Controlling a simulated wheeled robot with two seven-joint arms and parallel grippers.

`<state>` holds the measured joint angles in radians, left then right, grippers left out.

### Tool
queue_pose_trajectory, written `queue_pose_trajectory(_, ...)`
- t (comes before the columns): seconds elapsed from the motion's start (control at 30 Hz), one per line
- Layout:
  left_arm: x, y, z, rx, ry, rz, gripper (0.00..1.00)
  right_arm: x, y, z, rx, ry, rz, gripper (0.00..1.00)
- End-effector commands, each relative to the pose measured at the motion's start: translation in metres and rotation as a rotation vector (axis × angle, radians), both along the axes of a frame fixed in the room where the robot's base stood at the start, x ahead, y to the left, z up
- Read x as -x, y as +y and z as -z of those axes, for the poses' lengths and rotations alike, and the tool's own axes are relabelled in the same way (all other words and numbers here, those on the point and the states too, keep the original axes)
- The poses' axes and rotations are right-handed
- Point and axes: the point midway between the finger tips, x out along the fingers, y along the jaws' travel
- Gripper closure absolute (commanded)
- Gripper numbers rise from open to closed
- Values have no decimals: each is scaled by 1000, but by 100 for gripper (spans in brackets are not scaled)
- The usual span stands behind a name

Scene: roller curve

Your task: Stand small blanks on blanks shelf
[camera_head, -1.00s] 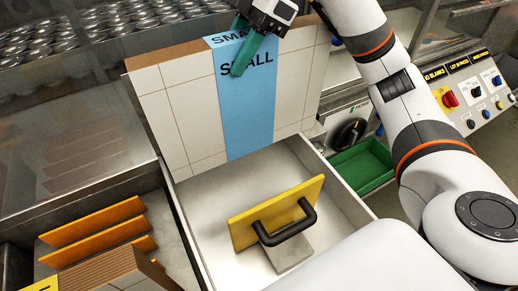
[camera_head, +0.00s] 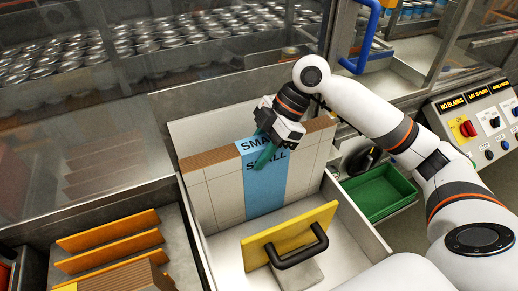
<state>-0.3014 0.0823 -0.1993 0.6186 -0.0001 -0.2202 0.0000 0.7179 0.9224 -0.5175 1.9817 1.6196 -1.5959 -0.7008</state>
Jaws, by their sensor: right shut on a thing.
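A bundle of small blanks (camera_head: 225,196) has pale faces, a brown top edge and a blue band (camera_head: 264,190) marked SMALL. It is upright at the back of a white open-topped bin (camera_head: 348,240), which looks like the blanks shelf. I cannot tell whether its bottom edge rests on the bin floor. My right gripper (camera_head: 264,150) is shut on the bundle from above, its teal fingers at the blue band. A yellow plate (camera_head: 290,236) with a black handle stands in front of the bundle, apart from it. My left gripper is out of view.
Orange dividers (camera_head: 108,242) and a brown stack (camera_head: 125,277) are at the lower left. A green tray (camera_head: 378,193) and a control panel (camera_head: 480,118) are on the right. Glass with many cans (camera_head: 120,45) behind it is at the back. Bin floor is free before the bundle.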

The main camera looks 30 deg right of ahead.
Motion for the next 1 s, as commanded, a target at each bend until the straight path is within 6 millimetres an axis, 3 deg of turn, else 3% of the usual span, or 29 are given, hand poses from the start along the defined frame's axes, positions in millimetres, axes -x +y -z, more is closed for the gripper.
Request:
queue_pose_trajectory(0.37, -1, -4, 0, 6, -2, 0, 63, 0, 0, 4, -1, -2, 1, 100)
queue_pose_trajectory(0.4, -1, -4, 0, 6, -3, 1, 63, 0, 0, 6, 1, 0, 1, 62)
queue_pose_trajectory(0.53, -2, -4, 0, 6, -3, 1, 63, 0, 0, 5, 0, -1, 1, 42)
queue_pose_trajectory(0.83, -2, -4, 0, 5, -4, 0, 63, 0, 0, 3, 0, -2, 1, 42)
queue_pose_trajectory(1.0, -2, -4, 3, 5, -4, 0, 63, -1, -10, -11, 1, -5, 3, 42)
